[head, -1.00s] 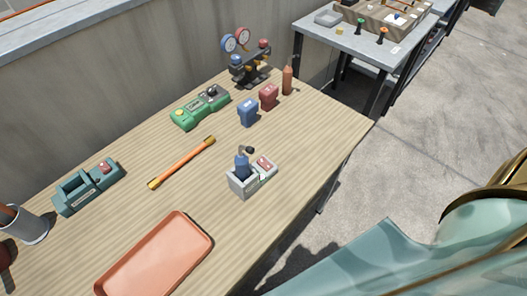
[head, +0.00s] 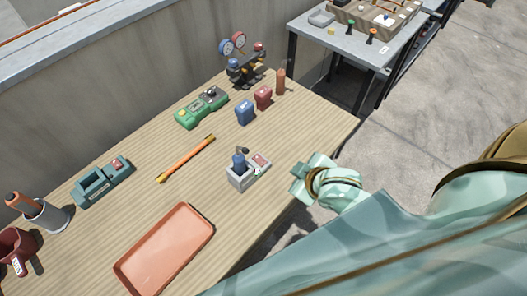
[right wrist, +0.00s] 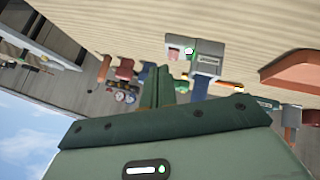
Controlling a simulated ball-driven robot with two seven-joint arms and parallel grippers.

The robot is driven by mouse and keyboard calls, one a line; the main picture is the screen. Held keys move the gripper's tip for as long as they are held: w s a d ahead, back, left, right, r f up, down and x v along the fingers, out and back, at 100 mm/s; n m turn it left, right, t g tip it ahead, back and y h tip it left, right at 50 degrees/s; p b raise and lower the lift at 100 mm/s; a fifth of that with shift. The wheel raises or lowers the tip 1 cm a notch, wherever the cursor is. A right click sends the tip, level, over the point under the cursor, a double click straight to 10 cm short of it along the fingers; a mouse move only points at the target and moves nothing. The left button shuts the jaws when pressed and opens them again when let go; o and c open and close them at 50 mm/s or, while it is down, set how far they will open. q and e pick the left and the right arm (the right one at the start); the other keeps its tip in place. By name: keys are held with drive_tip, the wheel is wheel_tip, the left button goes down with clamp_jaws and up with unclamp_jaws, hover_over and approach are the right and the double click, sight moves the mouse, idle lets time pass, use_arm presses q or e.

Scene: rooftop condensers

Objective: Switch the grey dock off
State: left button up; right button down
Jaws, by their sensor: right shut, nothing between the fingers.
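The grey dock (head: 236,179) stands on the wooden table, with a blue-handled item (head: 239,160) upright in its holder. On its right part is a pinkish-red switch (head: 260,160), with a small whitish-green spot beside it. In the right wrist view the dock (right wrist: 207,64) appears upside down, with the red switch (right wrist: 174,54) and a bright white-green spot beside it. My right gripper (head: 296,182) is right of the dock at the table's edge, apart from it. Its dark fingers (right wrist: 160,82) are shut and empty in the right wrist view. My left gripper is not in view.
An orange tray (head: 165,250) lies in front of the dock, and an orange rod (head: 186,158) to its left. Bare tabletop surrounds the dock.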

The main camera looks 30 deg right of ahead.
drive_tip(key=w+m+y, duration=0.1)
drive_tip(key=w+r+m+t+y, duration=0.1)
drive_tip(key=w, duration=0.1)
drive_tip(key=w+y, duration=0.1)
drive_tip(key=w, duration=0.1)
drive_tip(key=shift+w+a+r+m+t+y, duration=0.2)
drive_tip(key=shift+a+r+m+t+y, duration=0.1)
drive_tip(key=shift+a+m+y, duration=0.1)
drive_tip(key=b, duration=0.4)
hover_over(262, 162)
drive_tip(key=f, duration=0.6)
drive_tip(key=shift+s+d+f, duration=0.15)
drive_tip(key=shift+s+f, duration=0.05)
drive_tip(key=shift+s, duration=0.1)
drive_tip(key=shift+w+f+b, duration=0.15)
drive_tip(key=shift+f+b, duration=0.35)
drive_tip(key=shift+f, duration=0.45)
drive_tip(key=shift+w+f+b, duration=0.15)
drive_tip(key=shift+f+b, duration=0.3)
drive_tip(key=shift+f, duration=0.5)
